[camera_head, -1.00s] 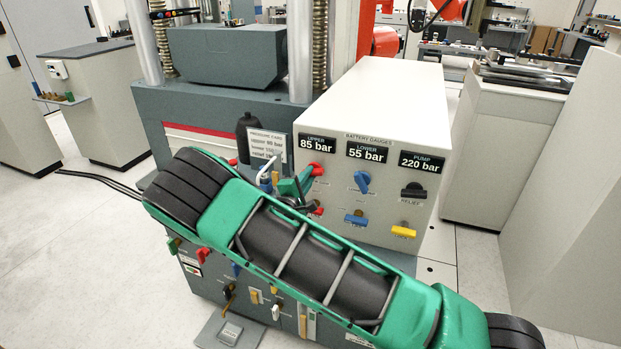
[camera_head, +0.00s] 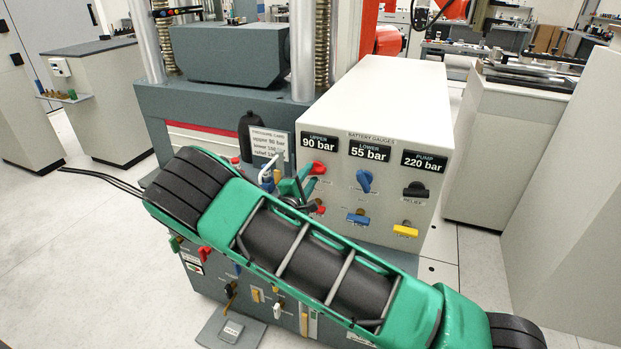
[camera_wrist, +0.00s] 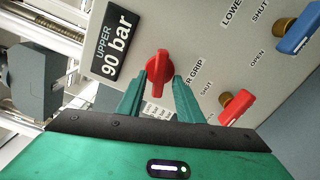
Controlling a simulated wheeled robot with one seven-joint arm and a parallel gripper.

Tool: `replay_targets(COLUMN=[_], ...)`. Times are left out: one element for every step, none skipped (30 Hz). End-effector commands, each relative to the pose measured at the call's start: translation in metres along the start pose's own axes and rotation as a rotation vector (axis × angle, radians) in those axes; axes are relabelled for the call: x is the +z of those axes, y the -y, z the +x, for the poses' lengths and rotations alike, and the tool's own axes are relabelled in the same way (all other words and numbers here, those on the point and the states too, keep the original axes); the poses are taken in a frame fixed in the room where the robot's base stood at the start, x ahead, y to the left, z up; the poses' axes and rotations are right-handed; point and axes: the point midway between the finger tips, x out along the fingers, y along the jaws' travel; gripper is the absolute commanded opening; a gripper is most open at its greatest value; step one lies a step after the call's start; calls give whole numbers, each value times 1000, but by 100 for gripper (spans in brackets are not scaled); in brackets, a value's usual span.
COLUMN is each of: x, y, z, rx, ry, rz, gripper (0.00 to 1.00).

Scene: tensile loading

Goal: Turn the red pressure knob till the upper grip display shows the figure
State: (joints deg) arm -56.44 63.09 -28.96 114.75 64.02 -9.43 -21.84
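The red pressure knob (camera_head: 318,168) sits under the upper display (camera_head: 319,142), which reads 90 bar. In the wrist view the red knob (camera_wrist: 158,68) stands nearly upright in the picture, and the upper display (camera_wrist: 116,42) also reads 90 bar. My gripper (camera_head: 302,185) is at the panel just left of and below the knob. In the wrist view my gripper (camera_wrist: 161,77) has its two green fingers apart, one on each side of the knob's lower end. A gap shows between them, and I see no firm contact with the knob.
A pressure card (camera_head: 269,143) stands left of the panel; its upper line reads 90 bar. The lower display (camera_head: 369,151) reads 55 bar and the pump display (camera_head: 423,161) 220 bar. Blue (camera_head: 364,180), black (camera_head: 415,190) and yellow (camera_head: 405,230) handles are nearby.

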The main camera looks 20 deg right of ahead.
Motion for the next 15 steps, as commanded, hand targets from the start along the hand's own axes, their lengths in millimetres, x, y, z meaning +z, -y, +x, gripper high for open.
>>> replay_targets(x=[-1,-1,-1,-1,-1,-1,-2,-2,-1,-2,-2,-2,-2,-2,-2], y=[0,0,0,0,0,0,0,0,0,0,0,1,1,1,1], z=[-6,-9,-15,-20,-26,-33,-39,-46,-53,-59,-64,-71,-76,-80,-86], rx=[0,-1,-1,-1,0,0,-1,-1,-1,-1,-1,-1,-2,-2,-2], ry=[-2,-2,-2,-3,-4,-4,-4,-5,-5,-5,-5,-6,-6,-5,-5], rz=[0,0,0,-1,-1,-1,-1,0,-1,-1,-1,-1,-1,-1,-1], gripper=[33,33,33,33,33,33,33,33,33,33,33,33,33,33,33])
